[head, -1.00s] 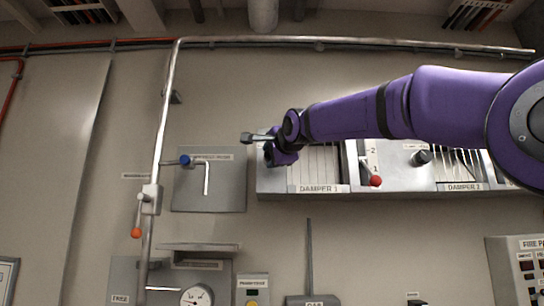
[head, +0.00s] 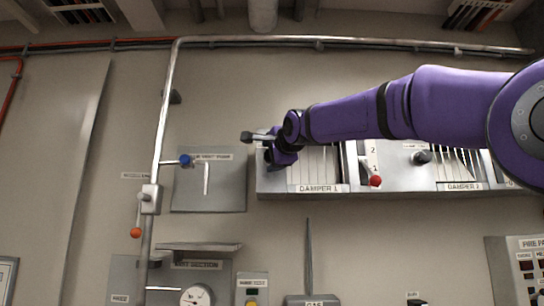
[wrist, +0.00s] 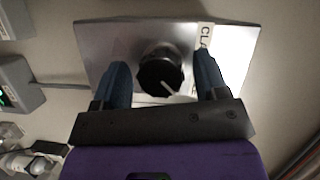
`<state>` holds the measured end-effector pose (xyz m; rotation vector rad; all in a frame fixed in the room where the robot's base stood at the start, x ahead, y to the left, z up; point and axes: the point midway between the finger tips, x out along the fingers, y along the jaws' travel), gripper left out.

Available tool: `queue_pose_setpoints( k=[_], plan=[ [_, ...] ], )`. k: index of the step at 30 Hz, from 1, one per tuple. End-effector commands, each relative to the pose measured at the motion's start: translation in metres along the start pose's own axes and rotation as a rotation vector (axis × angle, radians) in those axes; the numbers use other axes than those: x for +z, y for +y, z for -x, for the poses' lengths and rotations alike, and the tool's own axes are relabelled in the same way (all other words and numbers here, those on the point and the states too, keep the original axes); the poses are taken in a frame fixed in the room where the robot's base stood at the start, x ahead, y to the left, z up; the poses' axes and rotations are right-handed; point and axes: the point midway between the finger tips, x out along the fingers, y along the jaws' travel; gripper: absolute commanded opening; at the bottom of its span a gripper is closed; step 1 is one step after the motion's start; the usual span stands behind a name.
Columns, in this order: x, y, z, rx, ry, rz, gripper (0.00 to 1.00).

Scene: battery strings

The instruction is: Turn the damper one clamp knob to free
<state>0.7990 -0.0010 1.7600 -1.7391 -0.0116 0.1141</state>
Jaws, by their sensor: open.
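The clamp knob (wrist: 160,72) is round and black, on a metal plate (wrist: 105,42) in the wrist view. Its white pointer line slants toward the lower right. A partly cut-off label (wrist: 204,38) beginning "CLA" is beside it. My gripper (wrist: 163,80) is open, with one blue-grey finger on each side of the knob. Gaps show between the fingers and the knob in this view; contact cannot be confirmed. In the head view my gripper (head: 278,157) is at the left end of the damper one panel (head: 318,189), and the knob is hidden behind it.
A red-tipped lever (head: 375,181) stands on a numbered scale right of damper one. Another black knob (head: 422,157) is farther right near damper two. A blue-knobbed valve (head: 186,160) and a pipe (head: 161,130) are to the left. Grey boxes (wrist: 17,82) show at the wrist view's left.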

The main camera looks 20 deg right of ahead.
Motion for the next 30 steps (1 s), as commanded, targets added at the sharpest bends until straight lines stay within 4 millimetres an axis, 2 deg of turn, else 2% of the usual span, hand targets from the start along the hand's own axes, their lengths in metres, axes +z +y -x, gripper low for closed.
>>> queue_pose_setpoints(
  k=[5,15,21,30],
  plan=[
    [0.000,-0.001,0.013,-0.002,0.000,0.000,0.67],
    [0.000,-0.001,0.072,-0.003,0.000,0.000,0.67],
    [0.000,0.000,0.098,0.000,0.001,0.000,0.67],
    [0.000,0.001,0.108,0.001,0.000,0.000,0.67]
  ],
)
